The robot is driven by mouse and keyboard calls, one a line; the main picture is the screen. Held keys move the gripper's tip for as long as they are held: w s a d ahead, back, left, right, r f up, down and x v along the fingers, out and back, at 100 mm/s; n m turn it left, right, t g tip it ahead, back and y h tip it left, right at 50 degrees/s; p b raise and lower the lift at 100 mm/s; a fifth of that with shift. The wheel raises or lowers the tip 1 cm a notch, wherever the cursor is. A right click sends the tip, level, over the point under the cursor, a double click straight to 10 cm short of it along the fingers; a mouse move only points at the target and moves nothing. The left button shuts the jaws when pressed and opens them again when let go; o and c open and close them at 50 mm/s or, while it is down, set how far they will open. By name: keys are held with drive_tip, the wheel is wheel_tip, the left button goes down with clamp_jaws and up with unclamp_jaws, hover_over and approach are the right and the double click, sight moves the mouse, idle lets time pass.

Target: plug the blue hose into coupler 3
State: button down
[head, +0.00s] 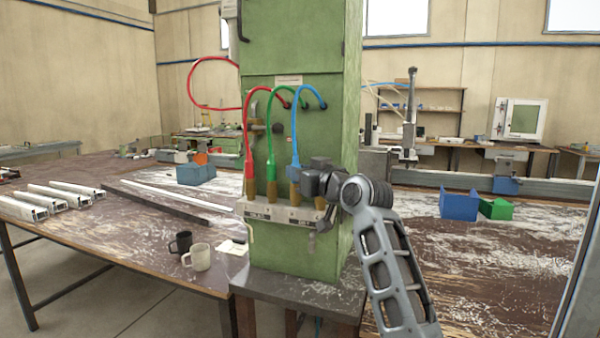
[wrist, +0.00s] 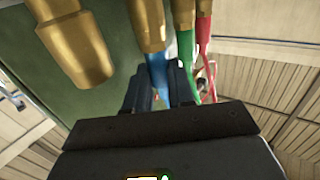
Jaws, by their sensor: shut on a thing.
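The blue hose (head: 295,150) arches from a port high on the green cabinet and hangs down to the coupler rail (head: 280,212). My gripper (head: 302,180) is shut on its lower end, from the right. In the wrist view the blue hose (wrist: 157,72) runs between my fingers (wrist: 160,88) to a brass piece (wrist: 147,25). In the head view its end lines up with the third brass coupler from the left (head: 295,192). I cannot tell how deep it sits. A brass coupler without a hose (wrist: 75,45) stands beside it; number labels are unreadable.
The red hose (head: 247,140) and green hose (head: 271,140) hang close by at the two left couplers. The green cabinet (head: 300,60) stands right behind. Two mugs (head: 198,257) and white profiles (head: 180,194) lie left. Blue (head: 459,205) and green bins stand right.

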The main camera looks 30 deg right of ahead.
drive_tip(key=shift+f, duration=0.1)
drive_tip(key=c, duration=0.9)
unclamp_jaws()
drive_tip(key=shift+s+d+p, duration=0.1)
drive_tip(key=shift+s+p, duration=0.75)
drive_tip(key=shift+s, duration=3.65)
